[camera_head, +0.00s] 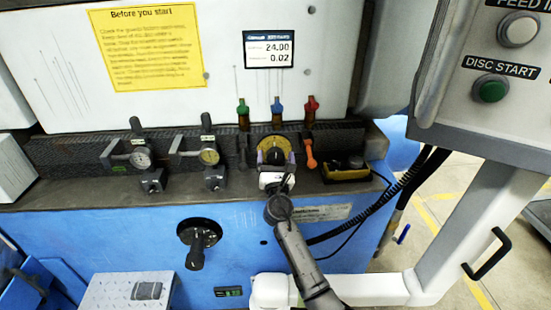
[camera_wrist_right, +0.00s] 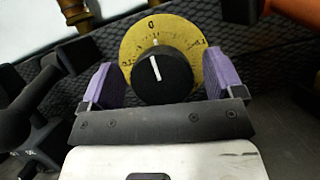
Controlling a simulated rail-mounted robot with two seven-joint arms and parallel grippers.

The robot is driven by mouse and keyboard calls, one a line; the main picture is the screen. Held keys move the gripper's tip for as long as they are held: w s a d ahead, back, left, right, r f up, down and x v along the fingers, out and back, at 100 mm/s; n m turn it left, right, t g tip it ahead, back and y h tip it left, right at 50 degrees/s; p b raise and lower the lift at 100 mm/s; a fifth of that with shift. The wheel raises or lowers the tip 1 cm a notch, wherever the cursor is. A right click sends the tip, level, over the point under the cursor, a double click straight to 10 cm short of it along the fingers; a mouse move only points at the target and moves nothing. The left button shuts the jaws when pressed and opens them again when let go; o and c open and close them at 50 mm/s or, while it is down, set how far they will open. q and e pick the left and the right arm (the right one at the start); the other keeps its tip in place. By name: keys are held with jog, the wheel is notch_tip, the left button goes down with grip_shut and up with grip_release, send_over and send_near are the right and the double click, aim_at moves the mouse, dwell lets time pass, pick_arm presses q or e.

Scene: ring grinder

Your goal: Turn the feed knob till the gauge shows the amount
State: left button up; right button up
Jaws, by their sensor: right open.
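The black feed knob (camera_wrist_right: 162,78) has a white line and stands in front of a yellow scale disc (camera_wrist_right: 135,38) marked 0 at the top. In the right wrist view the line points nearly straight up, leaning slightly left. The yellow disc also shows in the head view (camera_head: 275,143). My right gripper (camera_wrist_right: 164,82) is open, with one purple finger on each side of the knob and visible gaps to it. In the head view my right gripper (camera_head: 276,162) covers part of the knob. Two dial gauges, left (camera_head: 140,159) and right (camera_head: 209,156), stand left of it; their needles are too small to read.
A card (camera_head: 269,48) above reads 24.00 and 0.02. Green (camera_head: 243,112), blue (camera_head: 277,110) and red (camera_head: 311,107) valves sit behind the knob, with an orange handle (camera_head: 310,153) to the right. A control box (camera_head: 480,95) overhangs at the right. A black crank (camera_head: 197,245) projects below.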

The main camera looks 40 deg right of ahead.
jog(key=shift+w+d, duration=0.35)
jog(key=shift+w, duration=0.05)
jog(key=shift+w+d+r+b, duration=0.25)
jog(key=shift+w+b, duration=0.05)
jog(key=shift+w, duration=0.15)
jog(key=shift+c, duration=0.5)
jog(key=c, duration=0.8)
jog(key=shift+c, duration=0.2)
